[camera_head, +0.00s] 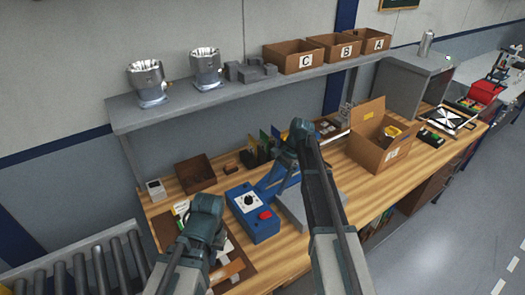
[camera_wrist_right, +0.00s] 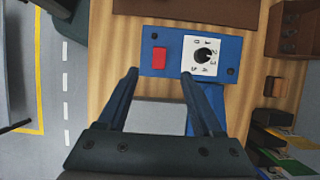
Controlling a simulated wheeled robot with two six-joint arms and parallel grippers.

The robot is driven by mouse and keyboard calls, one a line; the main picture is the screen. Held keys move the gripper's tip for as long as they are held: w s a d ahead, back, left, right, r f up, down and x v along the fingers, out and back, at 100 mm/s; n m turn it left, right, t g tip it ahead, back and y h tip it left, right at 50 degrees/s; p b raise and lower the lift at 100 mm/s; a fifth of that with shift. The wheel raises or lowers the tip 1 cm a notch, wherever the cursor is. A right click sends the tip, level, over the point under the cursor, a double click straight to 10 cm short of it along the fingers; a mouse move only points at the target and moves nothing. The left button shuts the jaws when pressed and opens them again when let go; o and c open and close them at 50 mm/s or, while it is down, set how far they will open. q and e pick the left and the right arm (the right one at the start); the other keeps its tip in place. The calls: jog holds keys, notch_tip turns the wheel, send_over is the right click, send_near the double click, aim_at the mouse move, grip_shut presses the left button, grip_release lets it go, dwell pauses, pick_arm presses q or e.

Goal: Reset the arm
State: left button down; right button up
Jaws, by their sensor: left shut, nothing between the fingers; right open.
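My left arm comes in from the lower left in the head view. Its gripper end (camera_head: 205,210) is over the front left of the wooden bench, shut and empty, with its fingers hardly visible. My right arm reaches up over the middle of the bench, and its hand is largely hidden behind the arm there. In the right wrist view the right gripper (camera_wrist_right: 159,72) is open, with nothing between its fingers. It hangs over a grey plate (camera_wrist_right: 157,117), near a blue control box (camera_wrist_right: 169,55) with a dial and red button.
The blue box (camera_head: 252,212) stands between my arms on the bench (camera_head: 325,182). An open cardboard box (camera_head: 372,155) stands to the right. Behind runs a shelf (camera_head: 225,93) with metal hoppers and labelled bins. A roller conveyor (camera_head: 90,265) is at lower left.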

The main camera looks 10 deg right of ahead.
jog(key=shift+s, duration=0.1)
pick_arm(q)
notch_tip(320, 180, down, 8)
jog(key=b, duration=0.8)
pick_arm(e)
jog(key=s+a+f+n+h, duration=0.3)
jog(key=s+a+f+n, duration=0.2)
jog(key=s+n, duration=0.3)
jog(key=s+a+f+n+t+h, duration=0.1)
jog(key=s+a+f+n, duration=0.4)
jog(key=s, duration=1)
jog(key=a+n+h, duration=0.1)
jog(key=a+n, duration=0.1)
jog(key=n, duration=0.2)
jog(key=shift+s+a+t+h, duration=0.2)
jog(key=shift+s+t+h, duration=0.1)
jog(key=shift+s+h, duration=0.1)
pick_arm(q)
jog(key=c, duration=1.5)
grip_release()
jog(key=shift+c, duration=0.2)
